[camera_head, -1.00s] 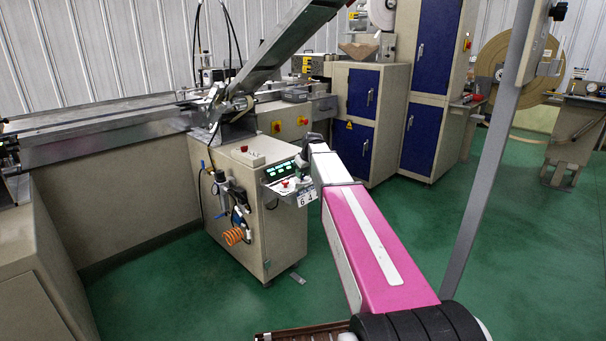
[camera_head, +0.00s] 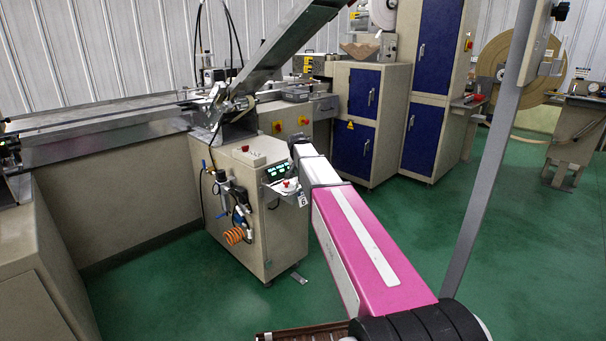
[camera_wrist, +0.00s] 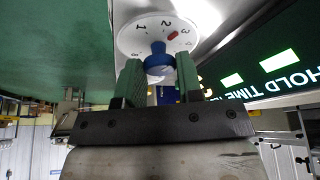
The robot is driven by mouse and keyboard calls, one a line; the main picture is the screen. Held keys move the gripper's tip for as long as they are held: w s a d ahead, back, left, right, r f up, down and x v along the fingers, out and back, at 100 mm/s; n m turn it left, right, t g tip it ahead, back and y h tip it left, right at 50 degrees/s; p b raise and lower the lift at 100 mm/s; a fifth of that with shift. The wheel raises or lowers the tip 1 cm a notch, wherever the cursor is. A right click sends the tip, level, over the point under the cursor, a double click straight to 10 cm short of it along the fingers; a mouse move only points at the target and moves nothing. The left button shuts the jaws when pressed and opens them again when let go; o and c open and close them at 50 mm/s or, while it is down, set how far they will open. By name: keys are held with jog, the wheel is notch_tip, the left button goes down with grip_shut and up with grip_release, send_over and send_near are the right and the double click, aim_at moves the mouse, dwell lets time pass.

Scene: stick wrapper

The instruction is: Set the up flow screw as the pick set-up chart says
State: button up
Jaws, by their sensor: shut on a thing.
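A blue knob (camera_wrist: 158,52) stands at the dial's middle. My gripper (camera_wrist: 159,68) has its green fingers on either side of the knob and is shut on it. In the head view, my wrist is at the front of the small control panel (camera_head: 280,185) and hides the gripper and knob. A white card (camera_head: 303,200) is mostly covered by my arm.
A lit display (camera_wrist: 285,85) reading "HOLD TIME" is right of the dial. The panel is on a beige cabinet (camera_head: 245,190) with hoses on its side. A sloping metal chute (camera_head: 285,45) rises above. Green floor (camera_head: 400,220) is clear right of my arm.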

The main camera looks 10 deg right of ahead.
jog(key=m+h, duration=0.1)
jog(key=m, duration=0.1)
jog(key=m+g, duration=0.1)
jog(key=m, duration=0.2)
jog(key=shift+w+a+m+h, duration=0.2)
jog(key=shift+m+h, duration=0.1)
jog(key=shift+h, duration=0.1)
jog(key=shift+m+g, duration=1)
jog(key=shift+m, duration=1.2)
jog(key=shift+h, duration=0.3)
jog(key=o, duration=0.9)
jog(key=v, duration=1)
jog(key=shift+a+r, duration=0.15)
jog(key=shift+r, duration=0.25)
